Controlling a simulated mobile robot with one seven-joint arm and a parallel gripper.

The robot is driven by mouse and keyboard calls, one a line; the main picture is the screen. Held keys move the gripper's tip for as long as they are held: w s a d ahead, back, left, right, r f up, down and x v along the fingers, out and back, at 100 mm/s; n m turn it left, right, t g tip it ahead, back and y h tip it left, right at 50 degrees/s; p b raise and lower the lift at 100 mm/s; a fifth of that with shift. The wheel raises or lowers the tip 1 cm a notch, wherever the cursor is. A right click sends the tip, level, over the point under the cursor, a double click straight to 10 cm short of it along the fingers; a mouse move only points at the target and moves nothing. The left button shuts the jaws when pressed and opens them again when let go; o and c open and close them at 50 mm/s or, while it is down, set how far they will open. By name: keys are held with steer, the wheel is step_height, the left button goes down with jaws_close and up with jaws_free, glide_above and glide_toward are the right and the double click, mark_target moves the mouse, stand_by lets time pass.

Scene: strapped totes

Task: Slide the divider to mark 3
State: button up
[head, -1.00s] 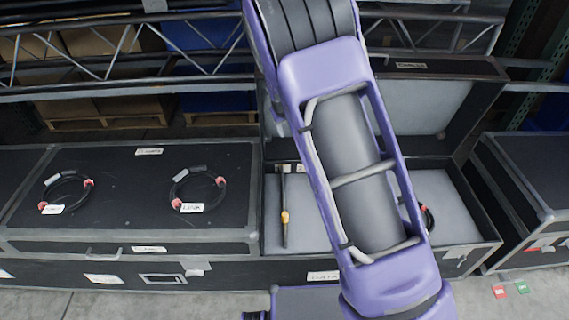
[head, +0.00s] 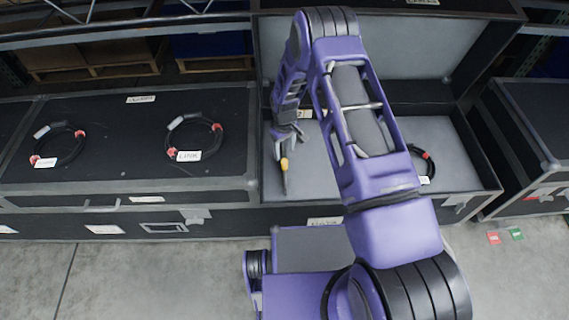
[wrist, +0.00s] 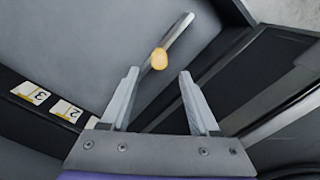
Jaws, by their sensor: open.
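The divider (head: 285,182) is a thin upright strip with an orange knob (head: 284,163). It stands near the left side of the open case (head: 325,180). My gripper (head: 286,156) is over it, jaws open and empty. In the wrist view the knob (wrist: 159,58) lies just beyond and between the two fingertips (wrist: 159,75), and the divider (wrist: 178,35) runs away from it. The mark 3 label (wrist: 30,92) and the mark 2 label (wrist: 67,110) are on the case edge at lower left of the wrist view. Which mark the divider stands at is unclear.
A closed case (head: 120,155) with two coiled cables stands left. Another coiled cable (head: 422,162) lies in the right part of the open case. The raised lid (head: 400,50) stands behind. Another dark case (head: 535,130) stands right.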

mark_target(285, 161)
step_height(285, 161, down, 8)
steer(key=shift+r+b, duration=0.1)
steer(key=shift+b, duration=0.4)
steer(key=shift+c, duration=0.4)
jaws_close()
stand_by(0.8)
